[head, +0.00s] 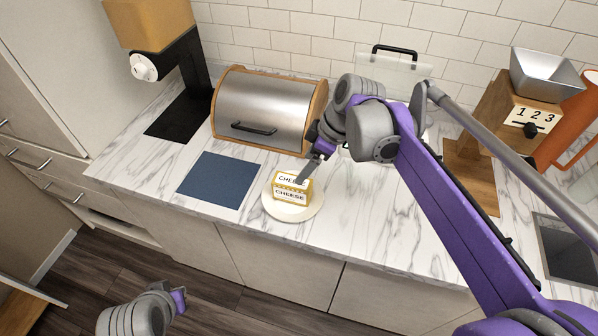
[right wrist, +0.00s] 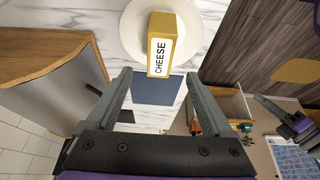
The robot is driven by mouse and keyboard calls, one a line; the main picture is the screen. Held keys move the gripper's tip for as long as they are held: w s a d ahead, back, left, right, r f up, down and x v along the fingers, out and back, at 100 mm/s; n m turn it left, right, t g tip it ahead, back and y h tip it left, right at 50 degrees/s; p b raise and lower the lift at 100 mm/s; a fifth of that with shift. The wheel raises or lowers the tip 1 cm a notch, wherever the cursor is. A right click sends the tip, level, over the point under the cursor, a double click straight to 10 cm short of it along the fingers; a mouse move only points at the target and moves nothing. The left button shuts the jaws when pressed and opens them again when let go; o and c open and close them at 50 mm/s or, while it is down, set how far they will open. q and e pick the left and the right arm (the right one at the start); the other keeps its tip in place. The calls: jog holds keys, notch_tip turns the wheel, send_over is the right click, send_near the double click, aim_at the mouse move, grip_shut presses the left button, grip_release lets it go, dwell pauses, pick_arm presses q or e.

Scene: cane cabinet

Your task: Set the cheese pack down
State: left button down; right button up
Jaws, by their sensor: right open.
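The cheese pack (head: 291,192) is a yellow and white box lettered CHEESE. It stands on a round cream plate (head: 271,207) on the marble counter. My right gripper (head: 303,178) is at the pack's upper right in the head view and partly overlaps it. In the right wrist view the gripper (right wrist: 159,77) has its fingers spread wide, with the pack (right wrist: 163,46) just beyond the fingertips and nothing held. The plate (right wrist: 130,32) shows there too. My left gripper (head: 179,299) is low at the left, away from the counter, its fingers unclear.
A blue mat (head: 219,181) lies left of the plate. A bread box (head: 263,108) with a steel lid stands behind. A coffee machine (head: 180,70) is at the back left, and a wooden scale (head: 502,115) at the right. The counter's front edge is close to the plate.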

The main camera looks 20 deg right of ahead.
jog(key=shift+s+d+r, duration=0.25)
jog(key=shift+r, duration=0.4)
jog(key=s+f+m+t+h, duration=0.1)
jog(key=s+f+m, duration=0.2)
jog(key=s+f, duration=0.1)
jog(key=s+f+m+t+h, duration=0.1)
jog(key=s+f+m, duration=0.3)
jog(key=s, duration=0.3)
jog(key=s+d+f+m+t+h, duration=0.1)
jog(key=s+f+m, duration=0.3)
jog(key=s, duration=0.1)
jog(key=shift+s+f+h, duration=0.15)
jog(key=shift+s+h, duration=0.2)
jog(key=shift+h, duration=0.05)
